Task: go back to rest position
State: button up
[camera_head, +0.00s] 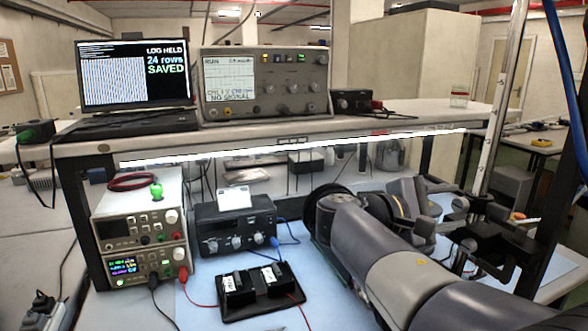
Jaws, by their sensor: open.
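My arm reaches in from the bottom right and folds back at its elbow, over the right part of the bench (205,275). My gripper (497,248) is the dark part at the right, beside the metal post. Its jaws are open, and I see nothing held between them. Its fingertips are small and partly lost against dark parts behind. No sealed cylinder can be made out for certain; my arm covers much of the bench on the right.
Below are stacked power supplies (140,235), a dark instrument box (235,225) and a black tray (262,308) with wires.

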jog(key=v, duration=1.1)
jog(key=x, duration=1)
jog(key=shift+w+d, duration=0.1)
jog(key=shift+d, duration=0.3)
jog(key=shift+w+d+r+p, duration=0.1)
jog(key=shift+d+r+p, duration=0.15)
jog(key=shift+p, duration=0.25)
jog(key=n+p, duration=0.3)
jog(key=n, duration=0.2)
jog(key=shift+a+t, duration=0.15)
jog(key=shift+t, duration=0.15)
jog(key=n+p, duration=0.3)
jog(key=n, duration=0.2)
jog(key=shift+t+p, duration=0.3)
jog(key=shift+p, duration=0.1)
jog(key=b+v, duration=0.2)
jog(key=v, duration=0.9)
jog(key=shift+f, duration=0.35)
